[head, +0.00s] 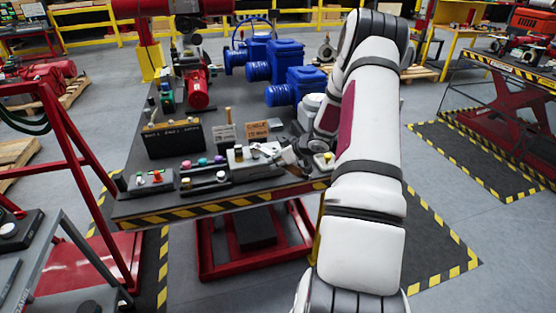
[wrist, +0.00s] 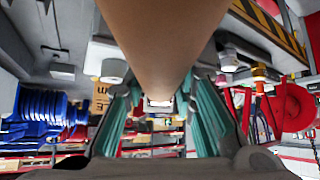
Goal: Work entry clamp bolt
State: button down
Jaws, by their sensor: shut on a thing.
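In the head view my gripper (head: 283,155) is low over the front edge of the lift table, beside a grey block fixture (head: 239,157). In the wrist view the teal fingers of my gripper (wrist: 159,86) stand on either side of a thick, smooth, tan rod-like piece (wrist: 165,35) and are shut on it. This piece runs out of the top of the picture, so its far end is hidden. I cannot make out the entry clamp bolt for certain. The gripper covers part of the fixture's right end.
The lift table (head: 140,209) has a striped front edge. Coloured knobs (head: 203,162), a dark sign board (head: 174,139) and a cardboard sign (head: 263,131) stand near the gripper. Blue valve actuators (head: 295,84) and a red one (head: 198,90) stand behind. A red frame (head: 75,160) is at left.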

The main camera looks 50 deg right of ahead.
jog(key=shift+f, duration=0.2)
jog(key=shift+w+a, duration=0.1)
jog(key=shift+a, duration=0.05)
jog(key=shift+w+a+m+h+b, duration=0.1)
jog(key=shift+a+m+h+b, duration=0.4)
jog(key=shift+a+m+b, duration=0.2)
jog(key=shift+w+a+m+h+b, duration=0.1)
jog(key=shift+a+m+h+b, duration=0.35)
jog(key=shift+b, duration=0.2)
dwell(0.5)
jog(key=shift+w+a+m+g+h+b, duration=0.2)
jog(key=shift+a+m+h+b, duration=0.3)
jog(key=shift+b, duration=0.35)
jog(key=shift+w+a+m+g+h+b, duration=0.1)
jog(key=shift+a+m+g+h+b, duration=0.15)
jog(key=shift+a+m+b, duration=0.4)
dwell(0.4)
jog(key=shift+w+a+m+h+b, duration=0.55)
jog(key=shift+a+m+h+b, duration=0.25)
jog(key=shift+b, duration=1.6)
jog(key=shift+y+p, duration=0.3)
jog(key=shift+p, duration=0.15)
jog(key=shift+a+r, duration=0.1)
jog(key=shift+r, duration=0.05)
